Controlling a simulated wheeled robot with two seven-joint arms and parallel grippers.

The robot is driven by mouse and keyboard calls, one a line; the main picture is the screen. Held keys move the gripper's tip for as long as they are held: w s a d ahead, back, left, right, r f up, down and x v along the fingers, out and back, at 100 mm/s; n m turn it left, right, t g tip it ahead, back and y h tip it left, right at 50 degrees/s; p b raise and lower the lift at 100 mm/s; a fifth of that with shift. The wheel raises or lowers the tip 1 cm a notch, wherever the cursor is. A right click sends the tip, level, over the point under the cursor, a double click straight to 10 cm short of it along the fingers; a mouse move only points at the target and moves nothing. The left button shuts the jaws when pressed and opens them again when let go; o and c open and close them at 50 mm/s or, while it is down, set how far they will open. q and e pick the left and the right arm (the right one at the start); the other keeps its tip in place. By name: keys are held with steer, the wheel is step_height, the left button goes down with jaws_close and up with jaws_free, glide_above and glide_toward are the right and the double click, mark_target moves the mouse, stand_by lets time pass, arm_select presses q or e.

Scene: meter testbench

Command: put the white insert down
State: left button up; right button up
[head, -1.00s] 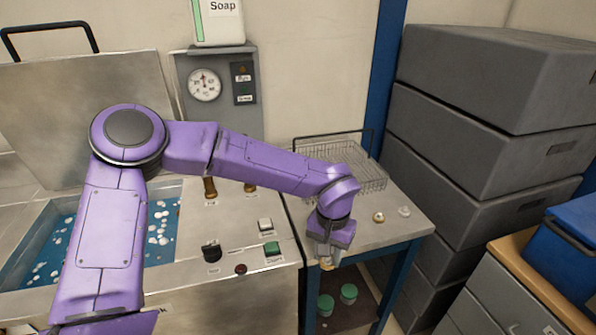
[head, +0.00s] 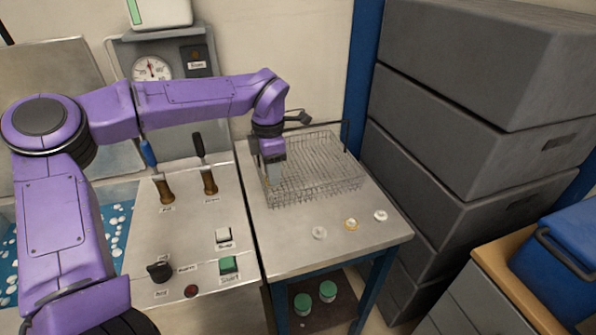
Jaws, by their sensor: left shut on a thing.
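My left gripper (head: 272,162) points down at the left front part of the wire basket (head: 318,170). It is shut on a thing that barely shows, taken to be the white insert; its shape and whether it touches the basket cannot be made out. The basket stands at the back of the steel side table (head: 290,256). Three small round pieces lie in a row on the table in front of the basket: a whitish one (head: 319,233), a yellowish ring (head: 351,224) and a white one (head: 380,216). My right gripper is not in view.
A steel panel with two brown-based levers (head: 210,182), a black knob (head: 159,271) and a green button (head: 228,265) lies left of the table. Grey crates (head: 470,130) stand close on the right. Two green-topped jars (head: 327,291) sit on the lower shelf.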

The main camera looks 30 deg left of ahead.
arm_select(q)
steer(key=w+f+p, duration=0.1)
steer(key=w+f, duration=0.1)
steer(key=w, duration=0.1)
steer(key=w+a+f+p, duration=0.1)
steer(key=w+f, duration=0.2)
steer(key=w+a+f+p, duration=0.1)
steer(key=w+f, duration=0.2)
steer(key=w, duration=0.1)
step_height(320, 180, down, 3)
steer(key=shift+w+f+p, duration=0.1)
steer(key=shift+f+p, duration=0.05)
steer(key=shift+p, duration=0.25)
steer(key=shift+f, duration=0.1)
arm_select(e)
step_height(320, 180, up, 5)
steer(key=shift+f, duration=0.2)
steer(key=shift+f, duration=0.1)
arm_select(q)
steer(key=shift+f, duration=0.2)
steer(key=o, duration=1)
steer(key=shift+r, duration=0.25)
step_height(320, 180, up, 12)
steer(key=shift+d+r+b, duration=0.1)
steer(key=shift+b, duration=1.1)
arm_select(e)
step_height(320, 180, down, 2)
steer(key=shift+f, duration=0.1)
